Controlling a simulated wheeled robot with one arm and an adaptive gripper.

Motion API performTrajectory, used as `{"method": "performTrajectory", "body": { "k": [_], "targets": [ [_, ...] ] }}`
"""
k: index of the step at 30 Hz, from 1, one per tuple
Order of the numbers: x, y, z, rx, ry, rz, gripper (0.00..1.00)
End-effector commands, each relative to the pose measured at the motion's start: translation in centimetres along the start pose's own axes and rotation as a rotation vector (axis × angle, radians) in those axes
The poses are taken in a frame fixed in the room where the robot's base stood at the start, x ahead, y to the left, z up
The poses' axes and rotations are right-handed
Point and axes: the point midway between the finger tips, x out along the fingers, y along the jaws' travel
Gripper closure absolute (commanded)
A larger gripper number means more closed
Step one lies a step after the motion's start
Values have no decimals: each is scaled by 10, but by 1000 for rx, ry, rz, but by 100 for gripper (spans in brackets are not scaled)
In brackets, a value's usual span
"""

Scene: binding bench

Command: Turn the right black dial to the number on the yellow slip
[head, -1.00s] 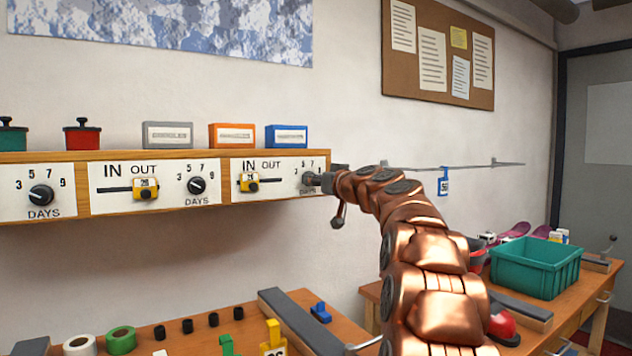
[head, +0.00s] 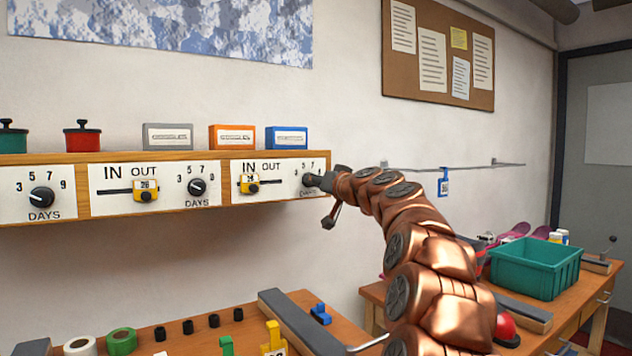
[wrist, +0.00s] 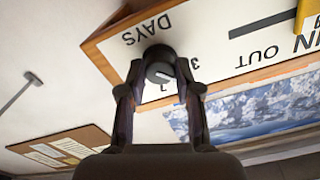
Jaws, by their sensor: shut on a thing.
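The right black dial (wrist: 157,71) sits on the rightmost white panel (head: 276,190), marked DAYS. In the wrist view my gripper (wrist: 160,80) has a finger on each side of it and is shut on it. A pale mark shows on the dial's face, on the side towards the numerals; the exact number is hard to tell.
To the left are two other dials (head: 197,187) (head: 41,197) and yellow slider tags (head: 146,191) (head: 249,184). Small boxes (head: 286,138) and lidded pots (head: 82,138) stand on the wooden shelf. A teal crate (head: 536,266) stands on the right bench. The wall below the shelf is clear.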

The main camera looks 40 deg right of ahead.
Motion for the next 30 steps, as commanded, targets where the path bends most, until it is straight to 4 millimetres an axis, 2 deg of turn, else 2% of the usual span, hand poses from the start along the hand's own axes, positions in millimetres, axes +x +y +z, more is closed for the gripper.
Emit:
{"method": "performTrajectory", "body": {
  "k": [21,30],
  "targets": [
    [0,-3,-4,680,-4,-3,100],
    [1,-2,-2,919,-5,0,100]
  ]
}}
